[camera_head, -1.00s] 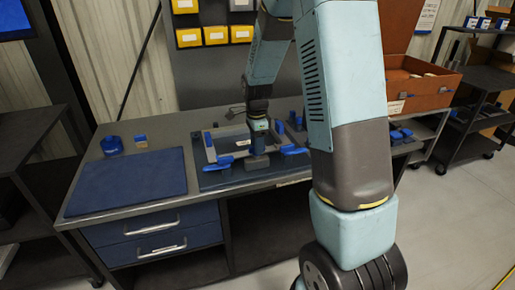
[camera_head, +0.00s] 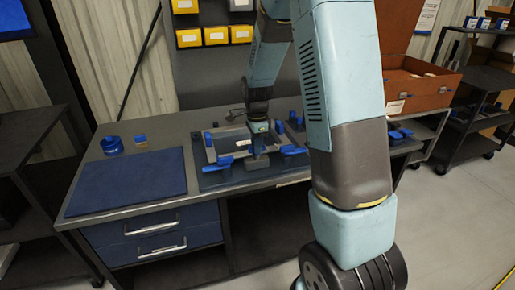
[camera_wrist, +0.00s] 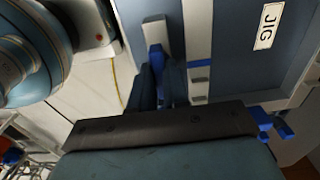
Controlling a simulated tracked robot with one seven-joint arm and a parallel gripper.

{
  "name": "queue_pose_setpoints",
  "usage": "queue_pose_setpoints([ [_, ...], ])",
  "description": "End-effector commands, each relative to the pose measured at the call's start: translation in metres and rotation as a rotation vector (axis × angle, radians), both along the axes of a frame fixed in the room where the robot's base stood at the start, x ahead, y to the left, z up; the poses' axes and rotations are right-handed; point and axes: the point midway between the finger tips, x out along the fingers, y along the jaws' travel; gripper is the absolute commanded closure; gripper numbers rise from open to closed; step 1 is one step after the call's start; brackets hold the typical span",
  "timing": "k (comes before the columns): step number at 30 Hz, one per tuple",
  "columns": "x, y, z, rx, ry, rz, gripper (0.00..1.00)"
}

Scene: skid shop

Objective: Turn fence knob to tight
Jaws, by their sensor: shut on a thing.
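The jig stands on the workbench, a grey frame (camera_head: 211,153) on a dark blue base, with blue handles at its front left (camera_head: 224,161) and right (camera_head: 293,150). My gripper (camera_head: 257,152) points down over the jig's front part, between these handles. In the wrist view my gripper (camera_wrist: 163,90) has its dark fingers close together on a blue part (camera_wrist: 157,59), which I take for the fence knob. Its body is mostly hidden by the fingers, so its setting cannot be read. A "JIG" label (camera_wrist: 269,26) lies on the blue plate at right.
A blue mat (camera_head: 125,183) covers the bench's left side. A blue ring-shaped holder (camera_head: 112,145) and a small blue-topped block (camera_head: 141,140) stand behind it. An orange-brown open case (camera_head: 420,88) stands at right. Yellow bins (camera_head: 216,35) hang behind the bench.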

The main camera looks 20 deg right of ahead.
Motion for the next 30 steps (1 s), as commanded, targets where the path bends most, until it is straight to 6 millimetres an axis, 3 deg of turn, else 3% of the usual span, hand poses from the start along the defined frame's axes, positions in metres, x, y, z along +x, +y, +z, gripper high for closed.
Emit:
queue_pose_setpoints([
  [8,-0.0001,0.0004,-0.0008,-0.001,0.001,-0.039,1.00],
  [18,-0.0022,0.0003,-0.0017,-0.002,0.006,-0.376,1.00],
  [30,-0.0042,-0.0010,-0.0026,-0.003,0.012,-0.412,0.97],
])
